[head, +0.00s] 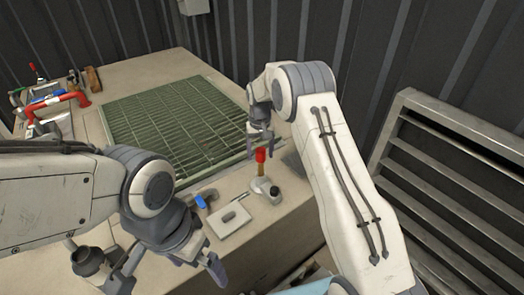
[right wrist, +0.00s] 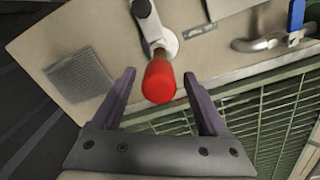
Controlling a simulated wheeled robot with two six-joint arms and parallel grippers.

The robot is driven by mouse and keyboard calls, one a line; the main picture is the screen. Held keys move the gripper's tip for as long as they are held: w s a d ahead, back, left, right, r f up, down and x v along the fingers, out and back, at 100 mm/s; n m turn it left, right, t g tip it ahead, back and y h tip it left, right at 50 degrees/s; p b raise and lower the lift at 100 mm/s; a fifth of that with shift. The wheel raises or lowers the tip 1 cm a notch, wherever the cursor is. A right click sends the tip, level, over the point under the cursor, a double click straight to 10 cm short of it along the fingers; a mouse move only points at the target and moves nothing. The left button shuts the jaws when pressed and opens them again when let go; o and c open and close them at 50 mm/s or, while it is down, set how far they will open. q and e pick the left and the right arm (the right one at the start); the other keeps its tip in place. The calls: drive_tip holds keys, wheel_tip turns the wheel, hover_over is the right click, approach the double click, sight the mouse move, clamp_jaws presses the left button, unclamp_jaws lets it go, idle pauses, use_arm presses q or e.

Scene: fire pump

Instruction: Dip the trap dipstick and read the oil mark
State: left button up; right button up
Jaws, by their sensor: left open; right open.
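The dipstick's red grip (head: 261,155) stands on a brownish stem above a pale metal fitting (head: 265,190), apparently the trap, near the bench's front edge. My right gripper (head: 260,140) is open just above the red grip. In the right wrist view, the red grip (right wrist: 159,82) lies between the two spread fingers of the right gripper (right wrist: 160,88), with gaps on both sides. The fitting (right wrist: 163,42) shows beyond it. The stem is mostly hidden there, and no oil mark can be seen. My left gripper (head: 167,272) is open and empty at the lower left.
A small pale plate (head: 230,221) and a blue-handled valve (head: 205,198) are left of the fitting. A green grating (head: 175,120) covers the bench's middle. Red pipework (head: 65,101) stands at the far left. A grey mesh pad (right wrist: 80,79) lies beside the fitting.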

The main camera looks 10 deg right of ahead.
drive_tip(key=shift+f, duration=0.15)
clamp_jaws()
idle(1.4)
